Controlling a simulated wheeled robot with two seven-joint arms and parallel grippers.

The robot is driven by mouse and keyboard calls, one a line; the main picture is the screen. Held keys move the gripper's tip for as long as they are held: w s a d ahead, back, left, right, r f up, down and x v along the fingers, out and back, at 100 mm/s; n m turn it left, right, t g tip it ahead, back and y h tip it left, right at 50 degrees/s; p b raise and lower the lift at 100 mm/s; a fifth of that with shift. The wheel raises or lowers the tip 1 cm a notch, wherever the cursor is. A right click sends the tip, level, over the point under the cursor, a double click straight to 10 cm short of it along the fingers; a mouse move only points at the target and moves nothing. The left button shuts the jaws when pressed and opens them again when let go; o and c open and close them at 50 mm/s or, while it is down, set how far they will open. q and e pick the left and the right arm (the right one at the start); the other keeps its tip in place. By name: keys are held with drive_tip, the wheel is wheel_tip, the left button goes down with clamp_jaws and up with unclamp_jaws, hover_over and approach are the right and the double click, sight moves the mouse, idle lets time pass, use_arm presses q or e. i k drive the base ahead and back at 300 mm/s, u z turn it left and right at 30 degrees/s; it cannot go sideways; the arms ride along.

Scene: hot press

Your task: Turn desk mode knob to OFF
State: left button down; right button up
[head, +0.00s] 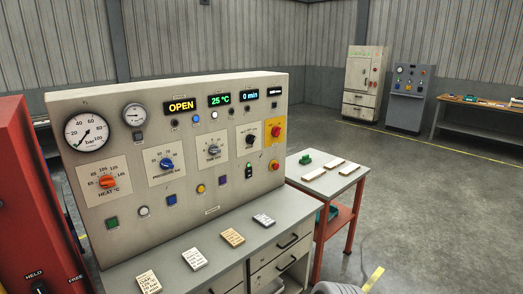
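The grey desk console (190,110) stands at left centre with an upright panel of knobs, gauges and displays. A black knob (250,139) on a white plate sits right of the grey time knob (214,151); it looks like the mode knob, but its label and pointer are too small to read. The blue pressure knob (167,163) and orange heat knob (107,182) are further left. The displays read OPEN (181,106), 25 °C (219,100) and 0 min (251,94).
Several small labelled blocks (195,258) lie on the console's desk top. A red-framed side table (325,183) with a green object and pale slabs stands to the right. A red machine (25,200) is at the left edge. Open floor (430,200) lies at right.

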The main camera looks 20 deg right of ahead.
sight(250, 139)
drive_tip(key=u, duration=0.05)
drive_tip(key=k, duration=0.7)
drive_tip(key=z, duration=0.9)
drive_tip(key=i, duration=1.6)
drive_tip(key=u, duration=0.75)
